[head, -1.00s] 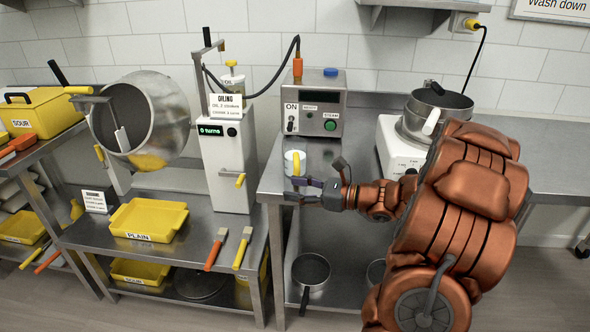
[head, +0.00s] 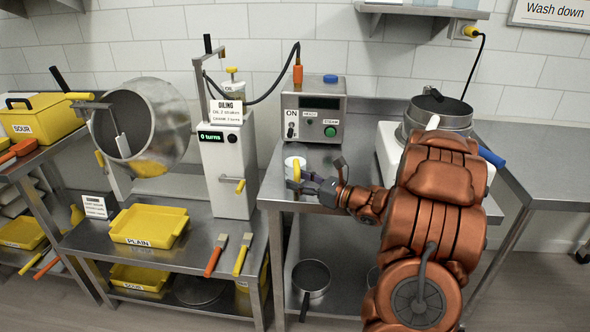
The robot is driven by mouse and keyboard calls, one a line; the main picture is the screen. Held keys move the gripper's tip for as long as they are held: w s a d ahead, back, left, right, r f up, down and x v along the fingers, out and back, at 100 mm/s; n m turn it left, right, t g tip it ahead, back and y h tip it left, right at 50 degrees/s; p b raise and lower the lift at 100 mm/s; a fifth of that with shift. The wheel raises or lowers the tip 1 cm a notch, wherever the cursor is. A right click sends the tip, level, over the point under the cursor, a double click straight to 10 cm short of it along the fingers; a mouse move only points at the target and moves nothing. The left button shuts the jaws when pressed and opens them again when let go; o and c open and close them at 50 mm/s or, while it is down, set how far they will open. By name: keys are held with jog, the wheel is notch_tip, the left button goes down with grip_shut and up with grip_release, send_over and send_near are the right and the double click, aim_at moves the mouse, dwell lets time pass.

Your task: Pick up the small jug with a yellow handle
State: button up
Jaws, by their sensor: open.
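The small white jug with a yellow handle (head: 290,162) stands on the steel table in front of the control box, near the table's left front. Its yellow handle (head: 297,171) faces toward me. My gripper (head: 306,180) is open and right at the jug, its fingers pointing left by the handle. I cannot tell whether a finger touches the handle. My copper-coloured arm reaches in from the right and hides part of the table.
The control box (head: 314,112) stands behind the jug. A pan (head: 445,108) sits on a white base to the right. The white oiling machine (head: 228,170) is to the left. A pot (head: 311,276) rests on the lower shelf.

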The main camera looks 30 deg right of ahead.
jog(key=shift+w+a, duration=0.2)
jog(key=shift+w, duration=0.25)
jog(key=shift+c, duration=0.5)
grip_shut()
